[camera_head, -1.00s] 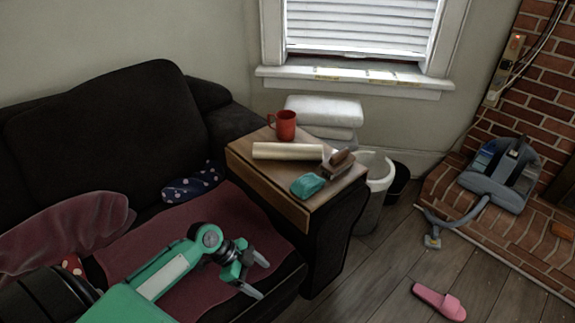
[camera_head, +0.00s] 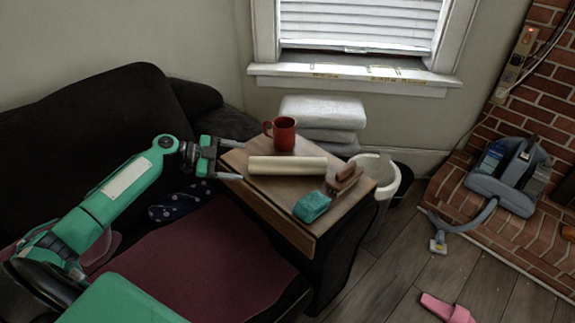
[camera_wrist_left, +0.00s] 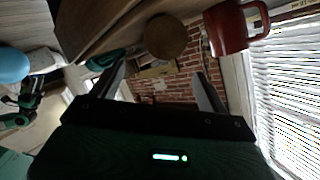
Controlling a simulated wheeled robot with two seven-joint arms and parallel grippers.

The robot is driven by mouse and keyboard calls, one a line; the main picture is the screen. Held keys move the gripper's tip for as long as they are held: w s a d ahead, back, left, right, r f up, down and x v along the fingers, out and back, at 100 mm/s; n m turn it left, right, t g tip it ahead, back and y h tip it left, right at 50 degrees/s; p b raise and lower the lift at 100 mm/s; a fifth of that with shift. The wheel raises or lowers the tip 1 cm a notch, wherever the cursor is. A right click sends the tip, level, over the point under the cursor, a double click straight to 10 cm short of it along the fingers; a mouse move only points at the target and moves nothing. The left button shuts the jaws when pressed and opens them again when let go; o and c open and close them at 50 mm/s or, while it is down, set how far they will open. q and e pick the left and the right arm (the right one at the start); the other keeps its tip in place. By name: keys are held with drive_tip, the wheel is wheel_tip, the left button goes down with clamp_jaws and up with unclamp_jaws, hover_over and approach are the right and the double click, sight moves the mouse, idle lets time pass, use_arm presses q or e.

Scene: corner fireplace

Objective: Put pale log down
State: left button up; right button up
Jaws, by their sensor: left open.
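The pale log (camera_head: 288,166) lies on its side on the wooden top of the side table (camera_head: 273,211). In the left wrist view its round brown end (camera_wrist_left: 166,37) faces me, between and beyond the fingers. My left gripper (camera_head: 232,160) is open and empty at the table's left edge, just left of the log's end and apart from it. Its open fingers (camera_wrist_left: 160,72) also show in the left wrist view.
A red mug (camera_head: 284,134) stands behind the log and shows close by in the wrist view (camera_wrist_left: 230,27). A teal item (camera_head: 311,207) and a brown block (camera_head: 344,180) lie in front and right. The dark sofa (camera_head: 90,120) stands left of the table.

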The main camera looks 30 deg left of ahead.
sight(263, 164)
use_arm(q)
drive_tip(key=x, duration=0.8)
drive_tip(key=shift+w, duration=0.1)
drive_tip(key=shift+w+d+f, duration=0.15)
drive_tip(key=shift+d, duration=0.1)
use_arm(e)
drive_tip(key=shift+s+d, duration=0.15)
drive_tip(key=shift+d, duration=0.3)
use_arm(q)
drive_tip(key=shift+c, duration=0.3)
